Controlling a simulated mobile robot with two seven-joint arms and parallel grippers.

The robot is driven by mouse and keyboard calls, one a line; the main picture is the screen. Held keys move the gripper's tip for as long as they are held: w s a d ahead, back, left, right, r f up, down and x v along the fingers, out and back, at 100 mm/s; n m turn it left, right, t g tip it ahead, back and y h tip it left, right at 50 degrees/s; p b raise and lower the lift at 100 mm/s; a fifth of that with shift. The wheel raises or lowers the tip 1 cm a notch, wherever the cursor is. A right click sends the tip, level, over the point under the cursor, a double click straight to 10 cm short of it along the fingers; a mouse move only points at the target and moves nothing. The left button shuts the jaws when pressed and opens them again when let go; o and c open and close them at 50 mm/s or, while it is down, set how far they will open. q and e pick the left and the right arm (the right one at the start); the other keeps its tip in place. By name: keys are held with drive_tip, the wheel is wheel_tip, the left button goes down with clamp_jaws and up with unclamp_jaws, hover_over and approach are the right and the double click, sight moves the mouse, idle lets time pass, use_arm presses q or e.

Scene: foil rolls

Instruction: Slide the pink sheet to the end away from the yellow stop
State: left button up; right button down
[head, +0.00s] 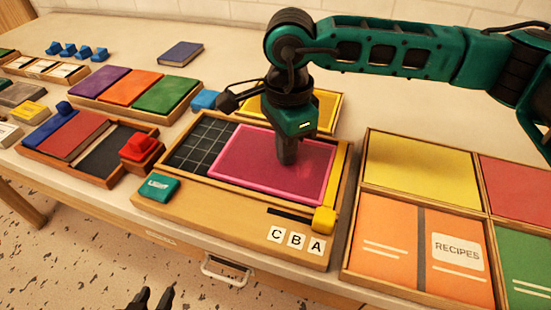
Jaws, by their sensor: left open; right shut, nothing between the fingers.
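The translucent pink sheet (245,165) lies flat in a wooden tray (235,218), over its right part. A dark gridded bed (199,143) shows bare to the left of the sheet. The yellow stop (339,172) is a bar along the tray's right side, close to the sheet's right edge; I cannot tell whether they touch. My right gripper (286,160) is shut and empty, pointing down with its tip at the sheet, right of its middle; contact is hard to judge. My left gripper (152,297) is open and empty at the bottom edge, low in front of the table.
A yellow block (324,219) sits at the tray's front right, near tiles C, B and A (296,241). A teal block (156,187) is at its front left. A red block (140,148) stands left of the tray. A box of coloured panels (420,165) stands at right.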

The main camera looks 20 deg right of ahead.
sight(239, 150)
drive_tip(key=shift+w+a+b, duration=0.3)
drive_tip(key=shift+w+a, duration=0.15)
drive_tip(key=shift+a, duration=0.2)
drive_tip(key=shift+w+a+b, duration=0.3)
drive_tip(key=shift+w+a, duration=0.1)
drive_tip(key=shift+a, duration=0.2)
drive_tip(key=shift+w+a+b, duration=0.35)
drive_tip(key=shift+w+a, duration=0.05)
drive_tip(key=shift+a, duration=0.2)
drive_tip(key=shift+w+a, duration=0.45)
drive_tip(key=shift+a, duration=0.2)
drive_tip(key=shift+w+a+f+b, duration=0.1)
drive_tip(key=shift+w+a+b, duration=0.25)
drive_tip(key=shift+a, duration=0.25)
drive_tip(key=shift+w+a+f+b, duration=0.1)
drive_tip(key=shift+w+a+b, duration=0.25)
drive_tip(key=shift+a, duration=0.2)
drive_tip(key=shift+w+a, duration=0.1)
